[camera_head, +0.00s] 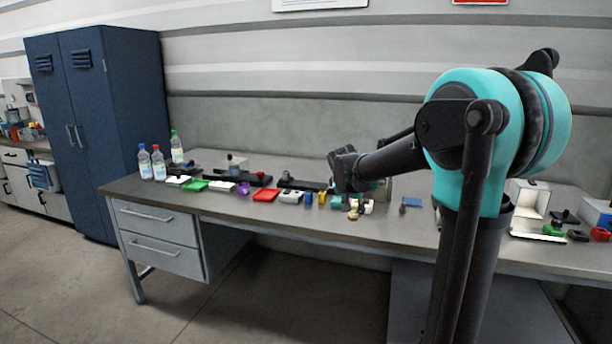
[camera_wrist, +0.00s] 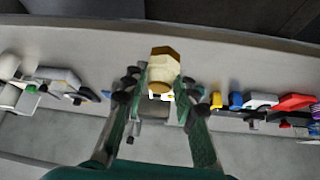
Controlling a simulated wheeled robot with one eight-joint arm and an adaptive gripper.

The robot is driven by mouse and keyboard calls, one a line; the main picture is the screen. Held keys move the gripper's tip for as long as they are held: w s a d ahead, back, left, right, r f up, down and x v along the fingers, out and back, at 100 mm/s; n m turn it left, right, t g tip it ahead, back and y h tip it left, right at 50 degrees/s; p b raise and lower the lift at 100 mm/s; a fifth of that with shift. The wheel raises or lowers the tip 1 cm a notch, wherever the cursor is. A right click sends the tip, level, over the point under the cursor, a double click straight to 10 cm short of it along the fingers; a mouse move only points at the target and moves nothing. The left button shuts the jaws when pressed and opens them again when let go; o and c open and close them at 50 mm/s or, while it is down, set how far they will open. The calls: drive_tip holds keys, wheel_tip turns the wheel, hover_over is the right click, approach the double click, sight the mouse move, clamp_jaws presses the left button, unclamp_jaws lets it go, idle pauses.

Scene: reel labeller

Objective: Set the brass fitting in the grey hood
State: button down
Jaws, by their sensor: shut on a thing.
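The brass fitting (camera_wrist: 164,72) is a hexagonal, tan-gold piece with a rounded end. My gripper (camera_wrist: 161,82) is shut on it, with a finger on each side, in the wrist view. In the head view my gripper (camera_head: 354,192) is low over the front of the bench, and a small brass-coloured piece (camera_head: 353,212) shows just below it. A grey box-like thing (camera_wrist: 154,110) stands beyond the fitting in the wrist view, partly hidden by the fingers and fitting. I cannot tell for sure whether it is the grey hood.
The workbench (camera_head: 225,205) holds a row of small items left of my gripper, including a red tray (camera_head: 266,195) and a green tray (camera_head: 195,185). Bottles (camera_head: 159,163) stand at the far left. A pale open box (camera_head: 530,199) stands at right.

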wheel_tip(320, 180, down, 20)
drive_tip(key=d+n+y, duration=0.3)
drive_tip(key=n, duration=0.2)
drive_tip(key=shift+s+t, duration=0.2)
drive_tip(key=shift+t, duration=0.2)
drive_tip(key=shift+a, duration=0.1)
